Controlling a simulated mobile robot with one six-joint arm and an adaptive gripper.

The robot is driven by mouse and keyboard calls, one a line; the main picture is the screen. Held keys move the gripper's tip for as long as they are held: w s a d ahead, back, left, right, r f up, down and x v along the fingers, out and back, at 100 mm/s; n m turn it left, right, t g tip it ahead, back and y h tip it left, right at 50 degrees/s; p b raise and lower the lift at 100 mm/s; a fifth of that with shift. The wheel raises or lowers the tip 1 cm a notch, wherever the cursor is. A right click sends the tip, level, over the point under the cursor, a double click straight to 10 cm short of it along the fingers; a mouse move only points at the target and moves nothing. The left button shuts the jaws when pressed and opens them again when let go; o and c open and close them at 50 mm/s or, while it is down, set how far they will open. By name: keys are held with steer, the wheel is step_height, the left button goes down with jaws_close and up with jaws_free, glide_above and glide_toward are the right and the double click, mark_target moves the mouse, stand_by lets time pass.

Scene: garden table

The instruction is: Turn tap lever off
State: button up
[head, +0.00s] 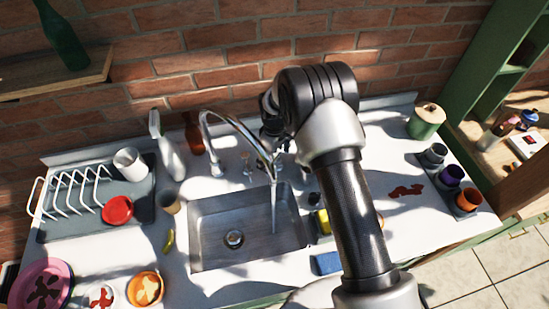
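The chrome tap (231,119) rises behind the sink in the head view, its curved spout reaching forward over the basin. A thin stream of water (273,208) runs from it into the steel sink (202,238). My gripper (272,146) is at the back of the sink, just right of the spout and close to the tap. It is small, dark and partly covered by my own arm, so its fingers cannot be made out. I cannot pick out the tap lever clearly or tell whether my gripper touches it.
A white spray bottle (169,150) and a brown bottle (194,134) stand left of the tap. A dish rack (75,190) with a red item (118,210) is at left. A blue sponge (327,263) lies right of the sink. Cups (452,175) and a green canister (426,122) stand at right.

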steer(key=c, duration=1)
steer(key=shift+f, duration=0.1)
steer(key=m+b, duration=0.1)
steer(key=m, duration=0.1)
steer(key=m+b, duration=0.1)
steer(key=m, duration=0.1)
steer(key=shift+w+a+f+b, duration=0.1)
steer(key=shift+w+a+b, duration=0.05)
steer(key=shift+a+b, duration=0.15)
steer(key=shift+c, duration=0.2)
steer(key=shift+w+a+m+b, duration=0.15)
steer(key=shift+m+b, duration=0.2)
steer(key=shift+m, duration=0.8)
steer(key=shift+w+m+b, duration=0.15)
steer(key=shift+m+b, duration=0.2)
steer(key=shift+m, duration=0.8)
steer(key=shift+c, duration=0.2)
